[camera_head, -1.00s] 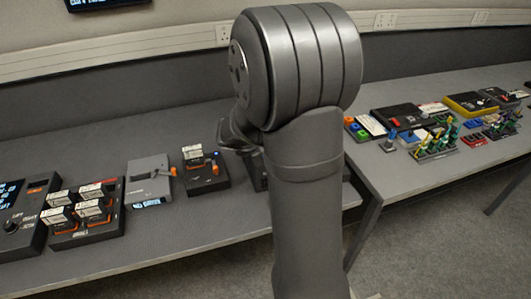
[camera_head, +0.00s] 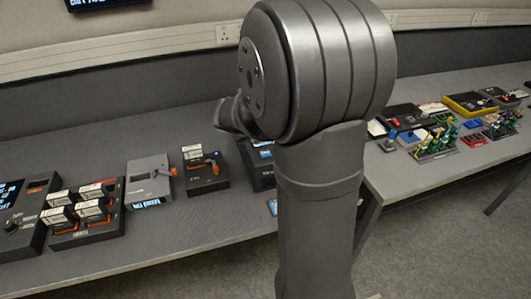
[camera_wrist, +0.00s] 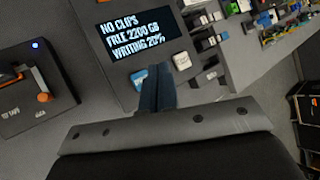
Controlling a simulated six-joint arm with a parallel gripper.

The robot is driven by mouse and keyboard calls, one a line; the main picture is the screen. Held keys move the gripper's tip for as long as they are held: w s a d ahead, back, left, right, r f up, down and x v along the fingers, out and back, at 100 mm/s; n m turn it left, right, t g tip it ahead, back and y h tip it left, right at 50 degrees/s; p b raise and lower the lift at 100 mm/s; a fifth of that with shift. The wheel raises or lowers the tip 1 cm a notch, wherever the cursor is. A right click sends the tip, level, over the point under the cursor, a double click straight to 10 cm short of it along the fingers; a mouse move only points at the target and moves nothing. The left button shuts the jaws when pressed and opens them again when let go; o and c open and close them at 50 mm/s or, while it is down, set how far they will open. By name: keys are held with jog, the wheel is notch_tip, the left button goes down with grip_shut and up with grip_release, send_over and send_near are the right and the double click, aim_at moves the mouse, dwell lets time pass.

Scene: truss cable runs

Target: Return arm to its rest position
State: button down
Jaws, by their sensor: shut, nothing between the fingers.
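In the wrist view my gripper (camera_wrist: 157,88) has its two dark fingers together with nothing between them. It is above the grey table near a dark device with a lit screen (camera_wrist: 139,41) reading "NO CLIPS, FREE 2200 GB, WRITING 20%". In the head view my arm stands large in the centre and mostly hides the gripper; a dark part of it shows at the arm's left side. The device is partly hidden behind my arm there.
A black box with an orange lever (camera_head: 208,170) stands left of my arm, beside a grey unit (camera_head: 149,180) and a rack of white-labelled cartridges (camera_head: 84,214). The right table (camera_head: 420,182) holds several devices and coloured connectors. Bare table (camera_head: 60,150) lies behind the left devices.

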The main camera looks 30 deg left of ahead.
jog(key=shift+f, duration=0.15)
jog(key=shift+f, duration=0.95)
jog(key=shift+r, duration=3)
jog(key=shift+f, duration=0.1)
